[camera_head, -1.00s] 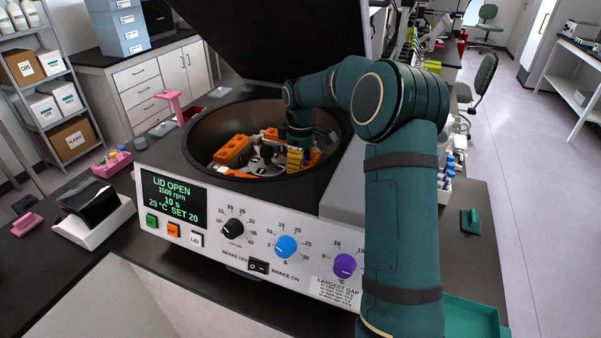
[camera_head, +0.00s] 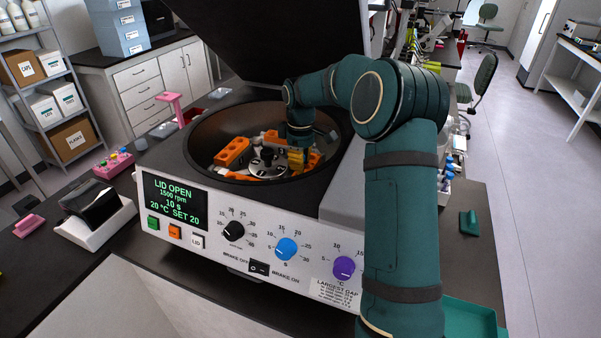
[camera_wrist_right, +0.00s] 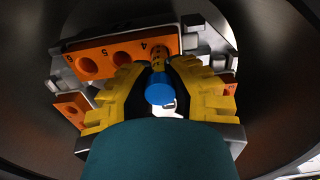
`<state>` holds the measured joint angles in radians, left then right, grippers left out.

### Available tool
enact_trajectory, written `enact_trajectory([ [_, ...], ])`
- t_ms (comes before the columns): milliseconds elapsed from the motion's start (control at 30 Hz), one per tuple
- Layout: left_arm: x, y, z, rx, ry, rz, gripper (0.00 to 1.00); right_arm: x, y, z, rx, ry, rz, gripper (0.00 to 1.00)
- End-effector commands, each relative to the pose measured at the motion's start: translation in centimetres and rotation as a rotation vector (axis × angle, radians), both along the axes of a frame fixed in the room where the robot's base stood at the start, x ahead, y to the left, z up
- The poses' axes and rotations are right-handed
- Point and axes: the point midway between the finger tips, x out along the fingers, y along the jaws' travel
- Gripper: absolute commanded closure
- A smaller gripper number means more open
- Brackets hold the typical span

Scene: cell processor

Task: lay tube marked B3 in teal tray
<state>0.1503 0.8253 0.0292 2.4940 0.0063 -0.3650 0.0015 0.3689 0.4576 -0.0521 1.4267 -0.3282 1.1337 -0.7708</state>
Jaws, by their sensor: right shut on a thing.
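My right gripper (camera_head: 296,158) reaches down into the open bowl of the centrifuge (camera_head: 340,205). In the right wrist view its yellow fingers (camera_wrist_right: 160,88) are shut on a tube with a blue cap (camera_wrist_right: 160,92) and a yellowish body. The tube's mark cannot be read. An orange rotor bucket (camera_wrist_right: 115,58) with numbered holes lies just beyond the tube; whether the tube is still in a hole is hard to tell. The teal tray (camera_head: 470,318) shows at the bottom right, partly hidden by my right arm. My left gripper is not in view.
The raised dark lid (camera_head: 275,40) stands behind the bowl, and the bowl rim surrounds my gripper. More orange buckets (camera_head: 232,152) sit in the rotor. A pink rack (camera_head: 112,165) with capped tubes stands at the left.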

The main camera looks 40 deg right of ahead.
Motion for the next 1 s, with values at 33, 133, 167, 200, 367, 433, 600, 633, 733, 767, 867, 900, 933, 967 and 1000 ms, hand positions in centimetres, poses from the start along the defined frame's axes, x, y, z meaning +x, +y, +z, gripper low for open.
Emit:
enact_trajectory([
  [33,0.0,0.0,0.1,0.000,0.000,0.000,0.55,0.0,0.0,0.1,0.000,0.000,0.000,1.00],
  [133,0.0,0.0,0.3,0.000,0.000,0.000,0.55,0.0,0.0,0.3,0.000,0.000,0.000,1.00],
  [167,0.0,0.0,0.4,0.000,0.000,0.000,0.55,0.0,0.0,0.5,0.000,0.000,0.000,1.00],
  [200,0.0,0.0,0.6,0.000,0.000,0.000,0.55,0.0,0.0,0.8,0.000,0.000,0.000,1.00],
  [367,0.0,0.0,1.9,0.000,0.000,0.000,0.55,0.0,0.0,2.3,-0.001,0.000,0.000,1.00],
  [433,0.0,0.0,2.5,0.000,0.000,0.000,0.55,0.0,0.0,2.9,-0.001,0.000,0.000,1.00],
  [600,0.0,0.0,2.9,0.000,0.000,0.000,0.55,0.0,0.0,4.3,0.000,-0.001,0.000,1.00],
  [633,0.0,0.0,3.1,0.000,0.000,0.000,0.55,0.0,0.0,4.5,-0.001,0.000,0.000,1.00],
  [733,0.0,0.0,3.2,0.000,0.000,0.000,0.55,0.0,0.0,5.3,0.000,-0.001,0.000,1.00],
  [767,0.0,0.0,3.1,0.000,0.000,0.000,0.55,0.0,0.0,5.6,-0.001,-0.002,0.000,1.00],
  [867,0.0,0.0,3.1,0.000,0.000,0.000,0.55,0.0,0.0,6.4,0.000,-0.001,0.000,1.00],
  [900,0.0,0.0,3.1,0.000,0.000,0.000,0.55,0.0,0.0,6.7,-0.001,-0.002,0.000,1.00],
  [933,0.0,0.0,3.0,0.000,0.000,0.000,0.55,0.0,0.0,6.9,-0.001,-0.002,0.000,1.00],
  [967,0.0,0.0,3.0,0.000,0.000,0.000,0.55,0.0,0.0,7.1,0.000,-0.001,0.000,1.00],
  [1000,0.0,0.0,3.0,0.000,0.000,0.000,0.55,0.0,0.0,7.2,-0.001,0.000,0.000,1.00],
])
